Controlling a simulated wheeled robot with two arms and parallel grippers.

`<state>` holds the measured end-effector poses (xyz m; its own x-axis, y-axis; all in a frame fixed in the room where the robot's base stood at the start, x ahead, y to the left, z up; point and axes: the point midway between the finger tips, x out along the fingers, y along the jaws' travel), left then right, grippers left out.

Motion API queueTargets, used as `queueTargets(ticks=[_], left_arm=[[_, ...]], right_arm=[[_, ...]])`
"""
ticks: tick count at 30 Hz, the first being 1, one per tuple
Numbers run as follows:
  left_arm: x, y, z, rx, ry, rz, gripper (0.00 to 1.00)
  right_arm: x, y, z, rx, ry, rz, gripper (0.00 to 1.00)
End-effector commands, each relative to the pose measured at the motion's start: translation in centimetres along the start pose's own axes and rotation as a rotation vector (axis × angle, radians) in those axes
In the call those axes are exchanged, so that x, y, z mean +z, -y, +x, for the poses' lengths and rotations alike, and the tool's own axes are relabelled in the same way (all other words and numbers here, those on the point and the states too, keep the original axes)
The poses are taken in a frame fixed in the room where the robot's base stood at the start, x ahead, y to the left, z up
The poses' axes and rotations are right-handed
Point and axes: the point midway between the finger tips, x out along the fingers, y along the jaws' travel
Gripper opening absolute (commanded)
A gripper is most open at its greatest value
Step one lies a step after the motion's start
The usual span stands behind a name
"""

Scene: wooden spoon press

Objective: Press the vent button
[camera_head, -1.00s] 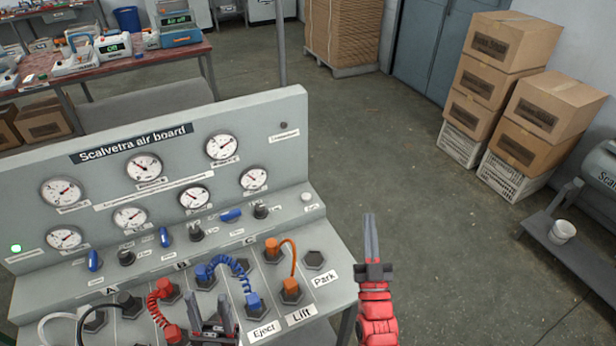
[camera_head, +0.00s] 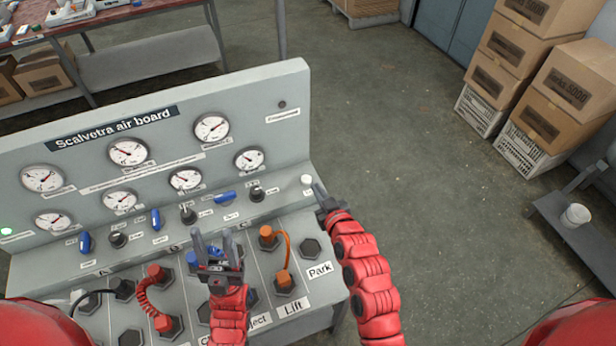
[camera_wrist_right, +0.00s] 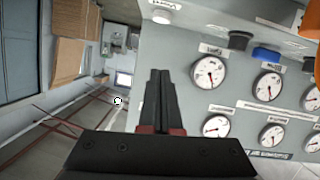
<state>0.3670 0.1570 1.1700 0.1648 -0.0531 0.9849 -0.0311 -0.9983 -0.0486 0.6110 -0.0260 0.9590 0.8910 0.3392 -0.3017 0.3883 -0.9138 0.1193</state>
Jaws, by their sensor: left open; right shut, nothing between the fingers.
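A small white button (camera_head: 306,182) stands at the right end of the control row on the grey air board. I take it for the vent button; its label is too small to read. It also shows at the top of the right wrist view (camera_wrist_right: 161,14). My right gripper (camera_head: 319,190) is shut and empty, its tips close beside the button's right side; I cannot tell whether they touch. In the right wrist view, the shut fingers (camera_wrist_right: 158,75) point towards the board. My left gripper (camera_head: 212,240) is open over the blue hose (camera_head: 205,257), partly hiding it.
The board (camera_head: 290,105) carries several gauges, blue levers and dark knobs. A red hose (camera_head: 146,290) and an orange hose (camera_head: 286,250) are plugged in on the sloped front, near a "Park" label (camera_head: 320,269). Open floor lies right of the board; stacked cartons (camera_head: 540,90) stand beyond.

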Motion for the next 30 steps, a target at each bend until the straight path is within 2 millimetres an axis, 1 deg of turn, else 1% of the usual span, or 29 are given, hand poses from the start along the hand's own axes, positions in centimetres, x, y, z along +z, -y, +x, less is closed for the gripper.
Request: queueTargets(ticks=[4, 8, 11, 13, 15, 23, 24, 25, 27, 30], left_arm=[[0.0, 0.0, 0.0, 0.0, 0.0, 0.0, 0.5], [0.0, 0.0, 0.1, 0.0, 0.0, 0.0, 0.5], [0.0, 0.0, 0.2, 0.0, 0.0, 0.0, 0.5], [0.0, 0.0, 0.2, 0.0, 0.0, 0.0, 0.5], [0.0, 0.0, 0.2, 0.0, 0.0, 0.0, 0.5], [0.0, 0.0, -0.2, 0.0, 0.0, 0.0, 0.5], [0.1, 0.0, -0.7, 0.0, 0.0, 0.0, 0.5], [0.2, -0.1, -1.2, 0.0, -0.001, 0.0, 0.5], [0.3, -0.1, -1.8, 0.0, 0.0, 0.0, 0.5], [0.4, -0.1, -2.4, 0.0, 0.0, 0.0, 0.5]], right_arm=[[0.0, 0.0, 0.2, 0.001, 0.0, 0.0, 0.0], [-0.1, -0.1, 1.3, 0.001, -0.001, 0.0, 0.0], [-0.1, -0.1, 2.8, 0.001, 0.0, 0.0, 0.0], [-0.3, -0.1, 4.1, 0.002, -0.004, -0.001, 0.0], [0.0, 0.0, 5.4, 0.0, 0.002, 0.0, 0.0], [0.0, -0.1, 10.0, 0.0, 0.001, 0.0, 0.0], [0.6, 0.0, 10.4, 0.001, 0.001, 0.0, 0.0], [1.5, 0.0, 10.5, 0.002, 0.001, -0.001, 0.0], [2.5, 0.0, 10.7, 0.002, -0.001, -0.001, 0.0], [3.4, 0.0, 10.9, 0.002, -0.002, 0.001, 0.0]])
